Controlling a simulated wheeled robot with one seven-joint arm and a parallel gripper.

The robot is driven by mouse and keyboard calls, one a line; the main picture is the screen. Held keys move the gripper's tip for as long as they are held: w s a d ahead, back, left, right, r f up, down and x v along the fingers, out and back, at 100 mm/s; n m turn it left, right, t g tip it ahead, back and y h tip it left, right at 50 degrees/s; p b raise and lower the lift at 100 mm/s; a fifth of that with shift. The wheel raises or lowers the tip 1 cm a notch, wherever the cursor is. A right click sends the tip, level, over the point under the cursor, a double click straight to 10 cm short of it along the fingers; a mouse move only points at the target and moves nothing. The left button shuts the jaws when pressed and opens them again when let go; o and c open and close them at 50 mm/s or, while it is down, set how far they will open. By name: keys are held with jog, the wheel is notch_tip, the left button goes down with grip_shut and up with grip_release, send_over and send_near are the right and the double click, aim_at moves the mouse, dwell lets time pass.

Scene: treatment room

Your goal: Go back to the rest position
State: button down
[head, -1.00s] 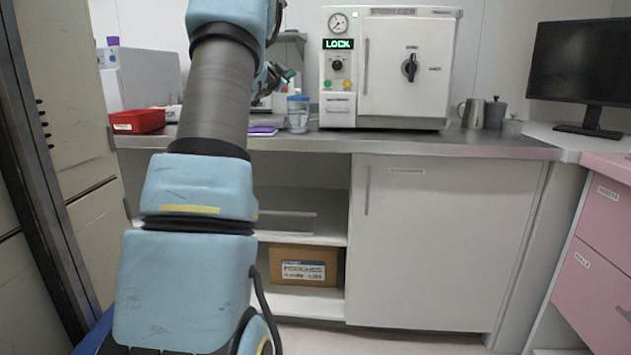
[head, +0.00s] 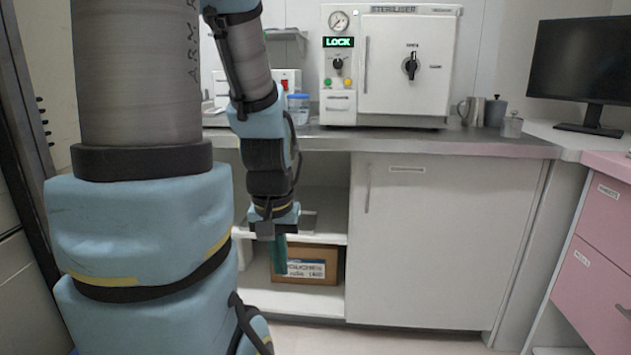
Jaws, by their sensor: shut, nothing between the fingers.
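My gripper (head: 279,255) hangs from my folded arm, pointing down in front of the open shelf left of the cabinet door. It is shut, with nothing seen in it. It is below the counter's edge, and its fingertips overlap the cardboard box (head: 312,264) in the picture. My upper arm fills the left of the view and hides much of the counter's left end.
A monitor (head: 583,62) stands at right above pink drawers (head: 603,240). The floor at front is clear.

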notch_tip(320, 180, up, 20)
jog(key=p, duration=1.9)
jog(key=shift+w, duration=0.2)
jog(key=shift+f, duration=0.1)
